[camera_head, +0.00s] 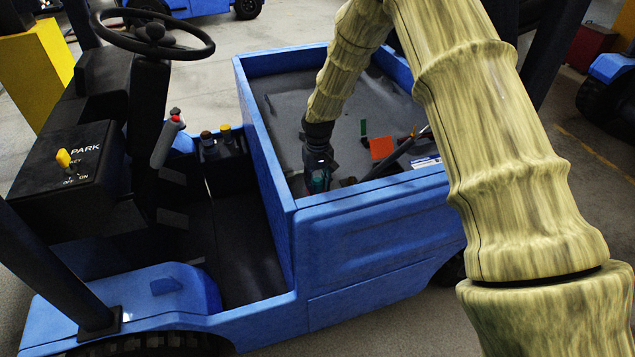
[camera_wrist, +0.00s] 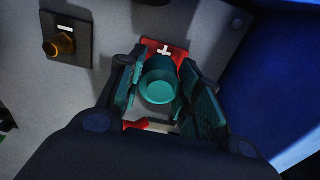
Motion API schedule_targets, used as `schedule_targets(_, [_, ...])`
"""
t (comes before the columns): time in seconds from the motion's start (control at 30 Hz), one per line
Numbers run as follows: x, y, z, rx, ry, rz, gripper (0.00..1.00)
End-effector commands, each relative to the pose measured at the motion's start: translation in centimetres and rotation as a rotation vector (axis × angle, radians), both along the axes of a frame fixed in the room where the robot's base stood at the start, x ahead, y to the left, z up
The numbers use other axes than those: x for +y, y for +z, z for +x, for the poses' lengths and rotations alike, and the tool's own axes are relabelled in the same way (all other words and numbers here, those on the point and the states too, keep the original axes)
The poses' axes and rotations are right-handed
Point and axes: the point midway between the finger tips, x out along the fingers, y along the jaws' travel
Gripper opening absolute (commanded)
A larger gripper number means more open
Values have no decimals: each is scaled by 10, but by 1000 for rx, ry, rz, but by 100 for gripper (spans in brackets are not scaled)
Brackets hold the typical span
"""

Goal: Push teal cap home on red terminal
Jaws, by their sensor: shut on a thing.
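My gripper (camera_wrist: 160,100) is shut on the teal cap (camera_wrist: 158,88), a round cup-like piece held between its two teal finger pads in the wrist view. The red terminal plate (camera_wrist: 172,50) with a white plus sign shows just beyond the cap, and some red also shows below it. The cap covers the middle of the red plate; whether it touches the terminal post cannot be told. In the head view my gripper (camera_head: 318,178) is low inside the blue cart's bed, near its front wall. The terminal is hidden there.
A brass post on a dark plate with a white minus-like mark (camera_wrist: 62,45) stands at upper left in the wrist view. The blue bed wall (camera_wrist: 265,100) rises close on the right. In the head view an orange-red block (camera_head: 382,148) and a dark bar lie right of my gripper.

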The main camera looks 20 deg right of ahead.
Motion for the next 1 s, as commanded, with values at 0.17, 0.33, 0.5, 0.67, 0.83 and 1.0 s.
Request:
schedule_targets(0.17, [0,-3,0,0,0,0,25])
schedule_targets(0.33, [0,-6,0,0,0,0,25])
schedule_targets(0.5, [0,-8,0,0,0,0,25])
schedule_targets(0.67, [0,-11,0,0,0,0,25])
schedule_targets(0.83, [0,-13,0,0,0,0,38])
schedule_targets(1.0, [0,-12,0,0,0,0,60])
